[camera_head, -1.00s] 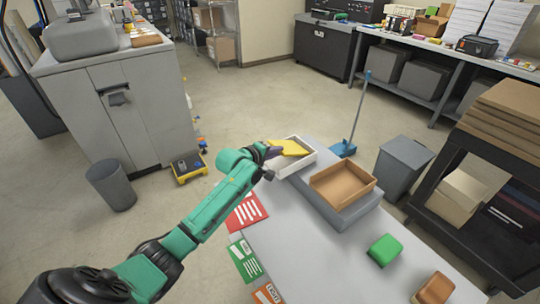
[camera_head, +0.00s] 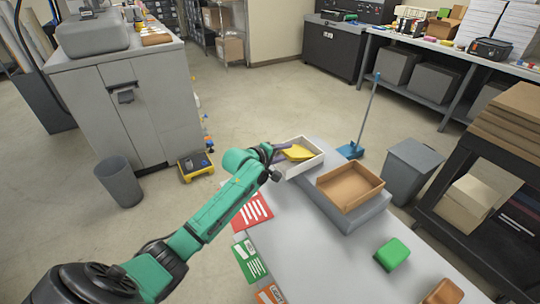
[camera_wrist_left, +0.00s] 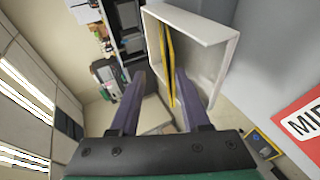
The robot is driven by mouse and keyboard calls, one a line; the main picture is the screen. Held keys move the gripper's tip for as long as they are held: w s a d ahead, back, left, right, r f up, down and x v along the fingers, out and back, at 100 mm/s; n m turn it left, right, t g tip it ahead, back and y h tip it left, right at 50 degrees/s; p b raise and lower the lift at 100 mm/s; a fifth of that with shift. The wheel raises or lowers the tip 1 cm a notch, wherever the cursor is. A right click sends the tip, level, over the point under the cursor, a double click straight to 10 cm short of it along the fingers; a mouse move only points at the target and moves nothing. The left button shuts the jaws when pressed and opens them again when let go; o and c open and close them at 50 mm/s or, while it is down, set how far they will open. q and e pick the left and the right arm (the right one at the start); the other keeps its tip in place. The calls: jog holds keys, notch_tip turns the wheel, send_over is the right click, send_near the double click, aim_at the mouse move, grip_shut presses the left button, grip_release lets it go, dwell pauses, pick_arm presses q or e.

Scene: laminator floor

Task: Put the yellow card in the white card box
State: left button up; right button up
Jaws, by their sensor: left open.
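The yellow card (camera_head: 298,153) shows within the rim of the white card box (camera_head: 309,164) at the far end of the grey table. In the left wrist view the card (camera_wrist_left: 169,62) is edge-on, beside the box's inside (camera_wrist_left: 203,50); whether it rests on the bottom I cannot tell. My left gripper (camera_head: 282,152) is at the box's left side, by the card. Its purple fingers (camera_wrist_left: 160,80) are spread apart, with the card's lower part showing between them. My right gripper is in neither view.
A brown open tray (camera_head: 349,187) sits on a grey raised block just right of the white box. A green block (camera_head: 392,254) and an orange-brown block (camera_head: 444,292) lie nearer. Red, green and orange label cards line the left edge. The table's middle is clear.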

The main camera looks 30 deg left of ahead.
pick_arm(q)
jog(key=b+v, duration=0.2)
jog(key=v, duration=1.2)
jog(key=s+d+f+m+g, duration=0.1)
jog(key=s+f+m, duration=0.2)
jog(key=f, duration=0.1)
jog(key=s+d+f+m+g+y, duration=0.1)
jog(key=s+d+f+m+g, duration=0.1)
jog(key=s+f, duration=0.1)
jog(key=s+d+f+m+g, duration=0.2)
jog(key=s+f+m, duration=0.1)
jog(key=f, duration=0.3)
jog(key=shift+s+m, duration=0.3)
jog(key=shift+s, duration=0.15)
jog(key=s+d+f+m+g+y, duration=0.25)
jog(key=s+f+m+g, duration=0.2)
jog(key=s+m, duration=0.55)
jog(key=s+f+n+g, duration=0.1)
jog(key=s+f, duration=0.1)
jog(key=f, duration=1)
jog(key=s+f+n, duration=0.1)
jog(key=s+f, duration=0.1)
jog(key=f, duration=0.9)
jog(key=s+a+f+g, duration=0.1)
jog(key=s+a+f, duration=0.2)
jog(key=s+f, duration=1.1)
jog(key=s, duration=0.2)
jog(key=shift+s+f, duration=0.3)
jog(key=shift+f, duration=0.05)
jog(key=shift+h, duration=0.25)
